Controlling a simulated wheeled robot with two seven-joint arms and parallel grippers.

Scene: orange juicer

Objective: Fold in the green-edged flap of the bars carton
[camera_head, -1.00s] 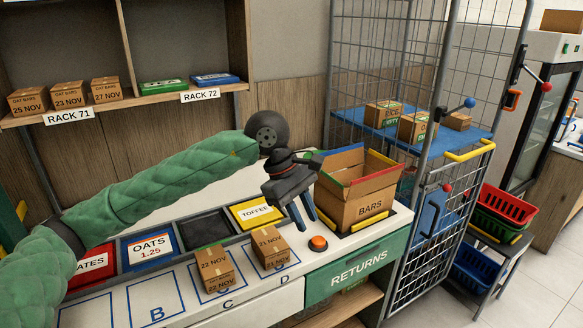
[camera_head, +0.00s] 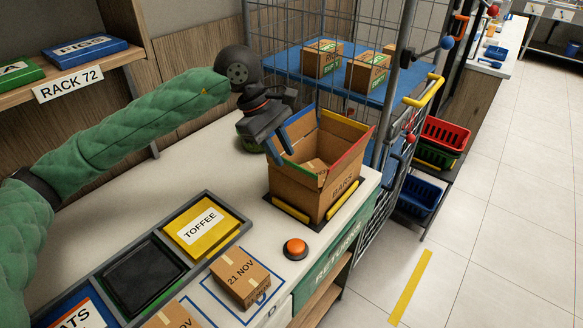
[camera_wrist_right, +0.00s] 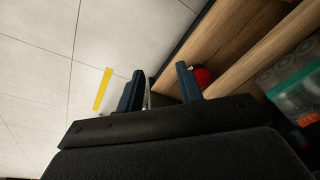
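The bars carton (camera_head: 312,194) stands open-topped near the right end of the counter, with red and yellow edging on its raised flaps. A short green edge (camera_head: 302,168) shows at its left rim; how far that flap is folded is hard to tell. A brown surface shows inside the carton. My left gripper (camera_head: 289,142) is at the carton's upper left, its two blue fingers spread apart at the left rim; whether they touch it is unclear. My right gripper (camera_wrist_right: 160,90) shows only in the wrist view, open and empty, away from the carton.
An orange button (camera_head: 295,249) and a carton marked 21 NOV (camera_head: 240,278) are in front of the bars carton. A yellow toffee bin (camera_head: 203,228) is to the left. A wire cage cart with a blue shelf (camera_head: 290,62) stands close behind. Bare counter lies left of the carton.

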